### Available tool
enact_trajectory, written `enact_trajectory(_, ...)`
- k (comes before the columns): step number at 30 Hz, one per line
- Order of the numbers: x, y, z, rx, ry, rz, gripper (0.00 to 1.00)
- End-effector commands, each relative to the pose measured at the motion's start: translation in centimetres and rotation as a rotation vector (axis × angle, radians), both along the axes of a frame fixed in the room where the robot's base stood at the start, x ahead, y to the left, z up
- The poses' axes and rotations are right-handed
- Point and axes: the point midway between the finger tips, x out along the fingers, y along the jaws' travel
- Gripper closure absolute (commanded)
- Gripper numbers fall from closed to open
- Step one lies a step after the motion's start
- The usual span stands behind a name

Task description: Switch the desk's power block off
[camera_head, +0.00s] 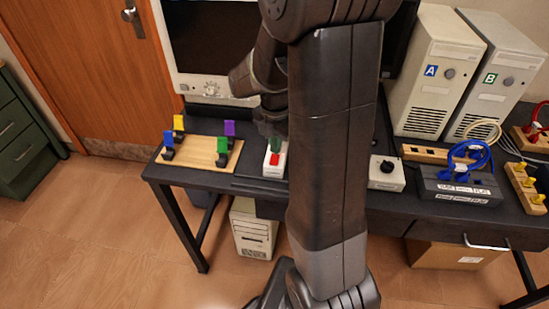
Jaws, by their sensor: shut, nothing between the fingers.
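The power block (268,168) is a small white box near the front edge of the dark desk (240,186), left of my arm. A red patch shows on its top, with green just behind it. I cannot tell clearly which way its switch is set. My gripper (274,130) is shut and empty, pointing down right at or just above the far end of the block. Its fingertips are dark and small here, so I cannot tell whether they touch the switch.
A wooden board (199,158) with several coloured levers lies left of the block. A white box with a black knob (387,167) sits right of my arm. Monitor (207,50) and computer towers A (432,70) and B (492,85) stand behind. Blue cable (468,160) lies right.

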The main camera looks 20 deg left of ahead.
Motion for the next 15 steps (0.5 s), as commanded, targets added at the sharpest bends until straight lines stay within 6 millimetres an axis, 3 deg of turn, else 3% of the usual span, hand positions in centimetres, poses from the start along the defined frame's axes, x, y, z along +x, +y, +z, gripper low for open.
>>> enact_trajectory(15,0.0,0.0,-0.56,0.0,0.0,0.0,1.0)
